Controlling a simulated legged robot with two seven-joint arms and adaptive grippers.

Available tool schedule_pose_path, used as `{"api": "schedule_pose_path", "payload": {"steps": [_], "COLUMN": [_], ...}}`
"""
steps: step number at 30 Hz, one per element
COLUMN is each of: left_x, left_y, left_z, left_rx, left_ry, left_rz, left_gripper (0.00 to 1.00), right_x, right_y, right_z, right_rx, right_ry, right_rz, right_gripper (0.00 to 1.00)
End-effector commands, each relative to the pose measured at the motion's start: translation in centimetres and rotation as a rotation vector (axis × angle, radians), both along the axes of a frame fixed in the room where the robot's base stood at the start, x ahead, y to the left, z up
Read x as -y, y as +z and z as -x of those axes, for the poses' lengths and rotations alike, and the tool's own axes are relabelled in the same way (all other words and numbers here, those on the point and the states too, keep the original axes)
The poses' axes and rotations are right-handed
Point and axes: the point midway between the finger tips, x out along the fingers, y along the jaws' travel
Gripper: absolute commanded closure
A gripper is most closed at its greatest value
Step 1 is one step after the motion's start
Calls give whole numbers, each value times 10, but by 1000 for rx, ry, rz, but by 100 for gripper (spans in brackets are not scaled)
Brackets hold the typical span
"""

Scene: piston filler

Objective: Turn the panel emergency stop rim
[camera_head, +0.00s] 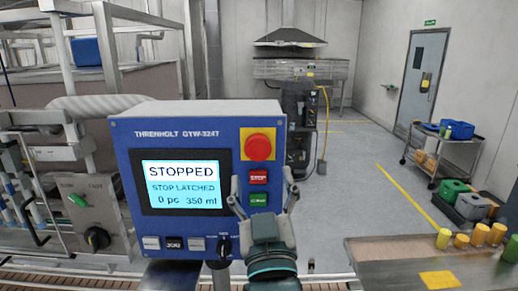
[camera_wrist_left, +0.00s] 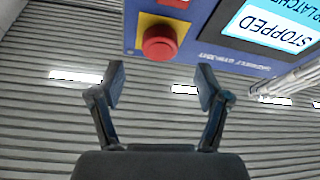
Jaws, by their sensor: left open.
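The red emergency stop (camera_head: 258,147) is a round red button on a yellow square at the upper right of the blue control panel (camera_head: 125,160). The panel screen (camera_head: 181,187) reads "STOPPED", "STOP LATCHED", "0 pc 350 ml". My left gripper (camera_head: 263,184) is open and empty below the emergency stop, its fingers spread in front of the panel. In the left wrist view the emergency stop (camera_wrist_left: 158,42) shows beyond and between the open fingertips (camera_wrist_left: 160,80), apart from them, with the panel upside down. My right gripper is not in view.
Red and green buttons (camera_head: 259,200) sit below the emergency stop, and a black rotary knob (camera_head: 223,246) is lower down, close to my gripper. A metal table (camera_head: 400,262) with yellow and green containers stands at right. A cart (camera_head: 425,160) stands farther back on open floor.

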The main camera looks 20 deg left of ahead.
Motion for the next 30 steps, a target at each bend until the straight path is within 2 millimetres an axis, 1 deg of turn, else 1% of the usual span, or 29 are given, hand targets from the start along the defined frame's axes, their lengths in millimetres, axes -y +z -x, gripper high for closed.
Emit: {"api": "schedule_pose_path", "payload": {"steps": [1,3,6,9,15,22,23,24,26,27,29,30], "left_x": [-4,-8,-14,-18,-22,-23,-23,-23,-23,-23,-23,-22], "left_y": [6,12,18,23,26,26,26,26,26,26,26,26], "left_z": [-11,-24,-39,-51,-60,-61,-61,-61,-61,-61,-61,-61], "left_rx": [-3,-3,-2,-1,0,0,0,0,0,0,0,0], "left_ry": [0,0,0,-1,-1,-1,-1,-1,-1,-1,-1,-1], "left_rz": [1,1,1,0,0,0,0,0,0,0,0,0], "left_gripper": [24,24,24,24,24,24,29,39,54,64,79,84], "right_x": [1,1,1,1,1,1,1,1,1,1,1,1], "right_y": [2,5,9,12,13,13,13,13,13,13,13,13], "right_z": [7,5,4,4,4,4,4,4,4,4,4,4], "right_rx": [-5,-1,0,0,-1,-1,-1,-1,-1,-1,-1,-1], "right_ry": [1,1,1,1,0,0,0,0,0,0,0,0], "right_rz": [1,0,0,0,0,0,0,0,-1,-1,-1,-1], "right_gripper": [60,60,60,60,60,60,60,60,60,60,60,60]}}
